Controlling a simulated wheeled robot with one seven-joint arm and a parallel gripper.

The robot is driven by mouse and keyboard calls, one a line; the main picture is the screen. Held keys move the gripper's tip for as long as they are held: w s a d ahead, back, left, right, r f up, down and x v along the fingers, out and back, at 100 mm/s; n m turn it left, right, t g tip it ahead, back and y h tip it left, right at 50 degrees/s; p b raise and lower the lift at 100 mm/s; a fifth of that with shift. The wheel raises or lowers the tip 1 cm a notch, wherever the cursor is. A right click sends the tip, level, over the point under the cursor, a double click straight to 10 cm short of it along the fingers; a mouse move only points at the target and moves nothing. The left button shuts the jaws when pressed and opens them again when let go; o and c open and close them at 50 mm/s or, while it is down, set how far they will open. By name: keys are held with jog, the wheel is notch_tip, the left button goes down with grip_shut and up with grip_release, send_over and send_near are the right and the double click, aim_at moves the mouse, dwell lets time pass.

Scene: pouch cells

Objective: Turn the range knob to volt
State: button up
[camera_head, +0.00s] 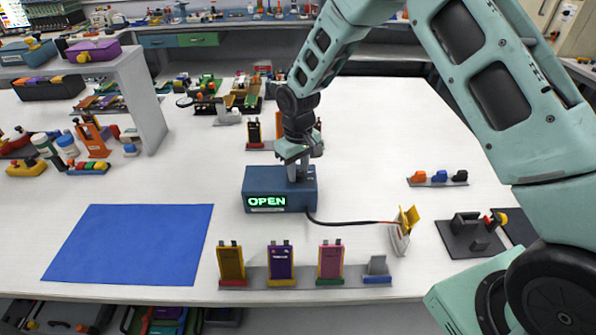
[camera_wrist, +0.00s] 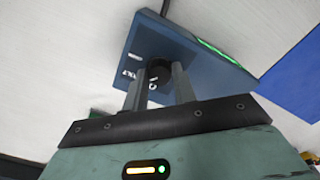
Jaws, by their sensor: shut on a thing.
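A blue meter box (camera_head: 305,200) stands on the white table with a green lit display (camera_head: 267,201) reading OPEN. Its black range knob (camera_wrist: 159,70) is on the top face in the wrist view, with white markings around it, one of which looks like VOLT. My gripper (camera_head: 298,172) points down onto the right part of the box top. In the wrist view, my gripper's two fingers (camera_wrist: 160,85) stand on either side of the knob and are shut on it. The knob is hidden by my fingers in the head view.
A dark cable with a red part runs from the box to a yellow and white clip (camera_head: 402,232). Pouch cells (camera_head: 280,263) stand in a grey rack (camera_head: 255,278) in front. A blue mat (camera_head: 130,243) lies left. A dark fixture (camera_head: 470,236) is at right.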

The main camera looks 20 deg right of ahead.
aim_at(298, 172)
jog(key=shift+m, duration=0.4)
jog(key=o, duration=1)
jog(key=shift+r, duration=0.1)
notch_tip(298, 172, up, 17)
jog(key=b, duration=0.2)
jog(key=shift+r+b, duration=0.15)
jog(key=shift+b, duration=0.2)
